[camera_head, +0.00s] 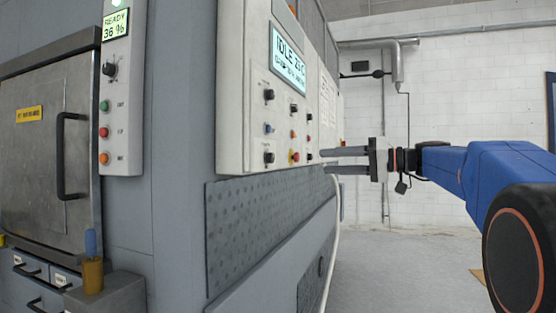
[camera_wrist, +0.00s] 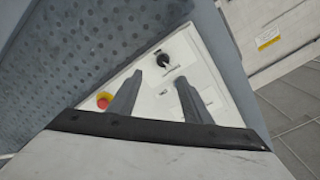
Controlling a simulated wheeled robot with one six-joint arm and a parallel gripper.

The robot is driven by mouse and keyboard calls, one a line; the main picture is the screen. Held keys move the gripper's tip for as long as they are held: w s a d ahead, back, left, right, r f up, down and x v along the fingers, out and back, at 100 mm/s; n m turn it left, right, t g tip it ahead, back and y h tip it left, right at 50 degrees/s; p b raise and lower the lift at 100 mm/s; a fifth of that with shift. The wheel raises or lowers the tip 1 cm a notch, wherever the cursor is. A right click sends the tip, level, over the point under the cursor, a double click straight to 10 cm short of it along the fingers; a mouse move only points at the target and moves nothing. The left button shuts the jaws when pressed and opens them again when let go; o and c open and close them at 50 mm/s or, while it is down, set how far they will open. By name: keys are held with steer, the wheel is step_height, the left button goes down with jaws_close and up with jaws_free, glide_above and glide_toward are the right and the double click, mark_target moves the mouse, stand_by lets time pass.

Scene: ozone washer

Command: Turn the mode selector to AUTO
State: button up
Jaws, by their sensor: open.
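In the wrist view, a black rotary knob (camera_wrist: 163,61) with a light mark lies just beyond the open fingertips (camera_wrist: 159,77). Nothing is between the fingers. The emergency stop also shows in the wrist view (camera_wrist: 103,100), left of the fingers.
The panel's display (camera_head: 288,60) reads IDLE. A dimpled grey plate (camera_head: 262,230) juts below the panel. A second panel (camera_head: 122,85), a door handle (camera_head: 68,155) and a post with a blue top (camera_head: 92,260) are at left.

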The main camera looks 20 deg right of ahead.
glide_toward(273, 157)
steer(key=x, duration=0.8)
steer(key=shift+f, duration=0.1)
stand_by(0.4)
steer(key=c, duration=1.1)
